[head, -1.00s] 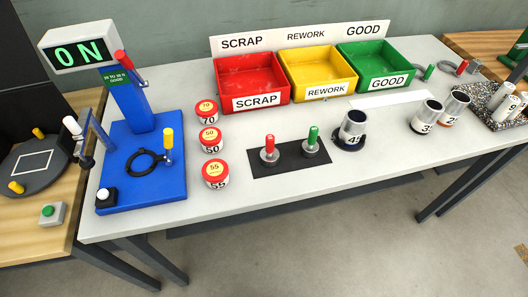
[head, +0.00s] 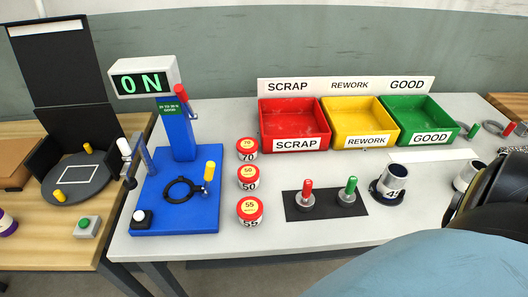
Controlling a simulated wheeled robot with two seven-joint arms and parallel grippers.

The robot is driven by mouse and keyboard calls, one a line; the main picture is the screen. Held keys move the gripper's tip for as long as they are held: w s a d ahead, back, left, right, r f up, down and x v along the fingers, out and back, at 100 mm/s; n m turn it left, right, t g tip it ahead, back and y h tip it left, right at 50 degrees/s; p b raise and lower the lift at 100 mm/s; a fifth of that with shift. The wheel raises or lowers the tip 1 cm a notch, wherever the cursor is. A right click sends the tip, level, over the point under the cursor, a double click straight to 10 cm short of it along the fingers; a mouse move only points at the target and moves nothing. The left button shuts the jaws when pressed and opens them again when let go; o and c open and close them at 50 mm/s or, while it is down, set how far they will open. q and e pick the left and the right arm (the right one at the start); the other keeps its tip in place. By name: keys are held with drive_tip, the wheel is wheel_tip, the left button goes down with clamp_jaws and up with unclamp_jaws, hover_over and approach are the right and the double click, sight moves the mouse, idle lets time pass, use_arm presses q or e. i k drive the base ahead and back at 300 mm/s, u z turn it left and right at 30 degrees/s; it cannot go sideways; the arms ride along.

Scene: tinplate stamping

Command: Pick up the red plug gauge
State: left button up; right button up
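The red plug gauge (head: 307,191) stands upright on a black mat (head: 325,212) near the front of the white table, its red handle up and a grey metal body below. A green plug gauge (head: 348,192) stands upright on the same mat, just right of it. Nothing touches or covers the red one. A large blue and black part of my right arm fills the lower right corner; its gripper fingers do not show. My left gripper is out of view.
Three lidded tins stand in a column left of the mat, the 55 tin (head: 250,211) nearest. A metal cylinder (head: 391,183) stands right of the mat. Behind are red (head: 295,143), yellow and green bins. A blue test stand (head: 180,205) is at left.

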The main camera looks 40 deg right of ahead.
sight(305, 200)
drive_tip(key=u, duration=0.05)
drive_tip(key=k, duration=0.75)
drive_tip(key=z, duration=1.2)
drive_tip(key=i, duration=0.35)
drive_tip(key=u, duration=0.05)
